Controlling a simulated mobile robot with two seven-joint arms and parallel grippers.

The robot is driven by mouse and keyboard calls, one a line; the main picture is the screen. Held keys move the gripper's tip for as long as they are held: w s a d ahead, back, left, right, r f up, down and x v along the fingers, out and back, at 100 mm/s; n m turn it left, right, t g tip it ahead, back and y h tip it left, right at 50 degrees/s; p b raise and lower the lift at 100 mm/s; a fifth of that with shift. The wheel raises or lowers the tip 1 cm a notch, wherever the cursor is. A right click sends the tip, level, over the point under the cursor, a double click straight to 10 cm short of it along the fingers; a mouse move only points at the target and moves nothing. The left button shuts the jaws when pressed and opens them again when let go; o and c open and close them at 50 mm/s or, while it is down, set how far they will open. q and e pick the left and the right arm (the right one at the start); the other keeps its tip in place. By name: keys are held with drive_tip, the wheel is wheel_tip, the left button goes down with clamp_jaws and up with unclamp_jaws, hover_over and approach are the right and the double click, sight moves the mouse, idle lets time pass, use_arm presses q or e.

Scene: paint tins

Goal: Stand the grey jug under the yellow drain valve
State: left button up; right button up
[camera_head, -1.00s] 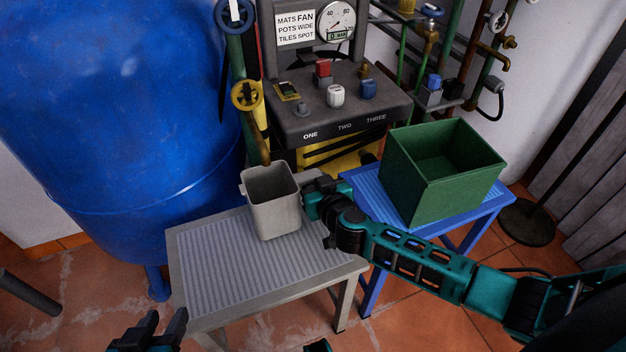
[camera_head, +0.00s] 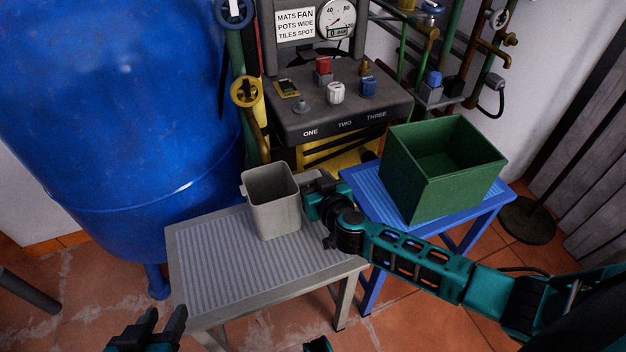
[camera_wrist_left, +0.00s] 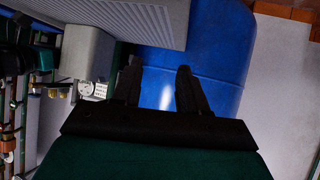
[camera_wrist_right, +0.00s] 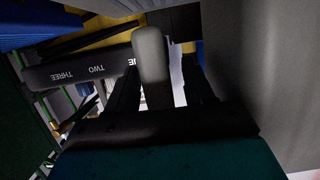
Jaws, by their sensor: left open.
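The grey jug (camera_head: 272,205) stands upright on the ribbed grey table, at its back right part. It also shows in the left wrist view (camera_wrist_left: 88,52). The yellow drain valve (camera_head: 246,92) has a round handwheel above and behind the jug; its brown pipe end comes down just behind the jug's rim. My right gripper (camera_head: 312,187) is at the jug's right side. In the right wrist view its open fingers (camera_wrist_right: 162,75) lie either side of the jug's handle (camera_wrist_right: 152,65), with a gap showing. My left gripper (camera_head: 166,320) is open and empty, in front of the grey table.
The grey table (camera_head: 205,265) is clear on its left and front. A green box (camera_head: 425,195) stands on a blue table (camera_head: 455,222) at the right. A large blue tank (camera_head: 110,110) fills the left. A control panel (camera_head: 345,125) with a gauge stands behind.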

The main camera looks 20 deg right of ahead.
drive_tip(key=shift+o, duration=0.3)
drive_tip(key=shift+s+r, duration=0.15)
drive_tip(key=shift+s, duration=0.1)
drive_tip(key=p+v, duration=0.3)
drive_tip(key=v, duration=0.2)
drive_tip(key=shift+r, duration=0.15)
use_arm(q)
drive_tip(key=r+p, duration=0.1)
drive_tip(key=a+r+p, duration=0.1)
drive_tip(key=r+p, duration=0.1)
drive_tip(key=shift+s+a+r+y, duration=0.1)
drive_tip(key=shift+s+a+y, duration=0.15)
drive_tip(key=shift+s+y, duration=0.1)
use_arm(e)
drive_tip(key=v, duration=0.7)
drive_tip(key=shift+s, duration=0.2)
